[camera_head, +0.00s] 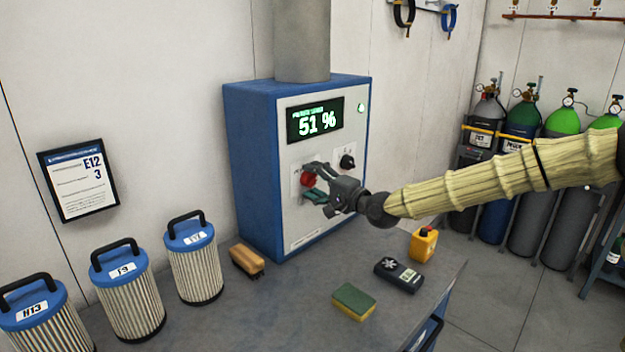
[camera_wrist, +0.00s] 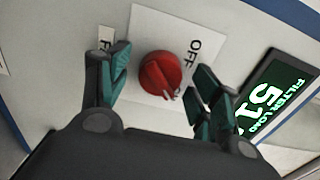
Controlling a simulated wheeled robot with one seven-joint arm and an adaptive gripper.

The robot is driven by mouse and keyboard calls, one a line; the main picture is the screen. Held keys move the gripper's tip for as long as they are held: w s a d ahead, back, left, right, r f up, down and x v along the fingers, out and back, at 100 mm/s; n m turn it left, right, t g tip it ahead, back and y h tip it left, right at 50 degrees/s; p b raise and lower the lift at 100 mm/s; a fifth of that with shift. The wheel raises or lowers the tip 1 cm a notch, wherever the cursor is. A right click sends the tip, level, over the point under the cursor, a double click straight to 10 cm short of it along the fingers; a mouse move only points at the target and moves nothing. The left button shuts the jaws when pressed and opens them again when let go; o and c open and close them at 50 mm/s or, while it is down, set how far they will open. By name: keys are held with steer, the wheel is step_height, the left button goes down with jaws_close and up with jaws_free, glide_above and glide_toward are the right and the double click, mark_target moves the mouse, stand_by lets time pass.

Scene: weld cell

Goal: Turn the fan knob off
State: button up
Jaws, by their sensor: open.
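The red fan knob (camera_wrist: 161,74) sits on a white plate (camera_wrist: 150,26) on the front of the blue and white filter unit (camera_head: 255,165). The plate reads "OFF" beside the knob in the wrist view; other lettering is partly hidden by a finger. The knob also shows in the head view (camera_head: 308,180), partly behind my gripper.
A black knob (camera_head: 347,161) is to the right of the red one, below the display (camera_head: 315,120) reading 51 %.

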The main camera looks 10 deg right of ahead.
steer(key=shift+w+a, duration=0.15)
steer(key=c, duration=1.1)
steer(key=shift+o, duration=0.2)
steer(key=shift+f, duration=0.1)
